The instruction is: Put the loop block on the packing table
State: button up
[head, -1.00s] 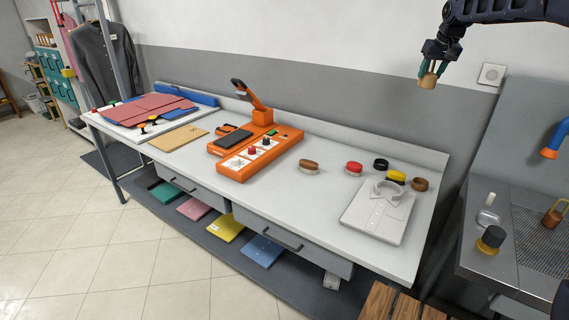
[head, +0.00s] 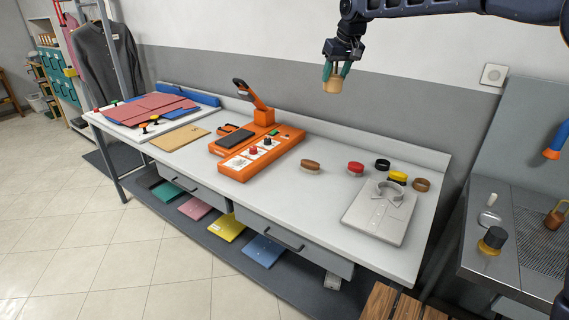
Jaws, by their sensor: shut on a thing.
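My gripper (head: 336,74) is at the top of the head view, shut on a small tan wooden block (head: 332,85), which I take to be the loop block. The fingers cover its upper part, and I cannot make out a loop on it. The block hangs in the air, well above the table. The long pale-topped table (head: 328,216), which I take to be the packing table, runs across the middle of the view below my gripper.
On the table stand an orange press (head: 232,168), a brown brush (head: 310,165), a red-topped round item (head: 354,167), several dark and yellow rings, and a folded shirt (head: 378,222). Bare tabletop shows between press and shirt. A metal counter (head: 480,269) is at right.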

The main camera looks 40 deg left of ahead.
jog(key=f, duration=4.1)
jog(key=shift+s+a+f, duration=0.3)
jog(key=shift+s+f, duration=0.05)
jog(key=shift+s, duration=0.05)
jog(key=shift+f, duration=0.2)
jog(key=o, duration=0.9)
jog(key=shift+o, duration=0.6)
jog(key=shift+r, duration=0.1)
jog(key=shift+r, duration=0.2)
jog(key=v, duration=1.2)
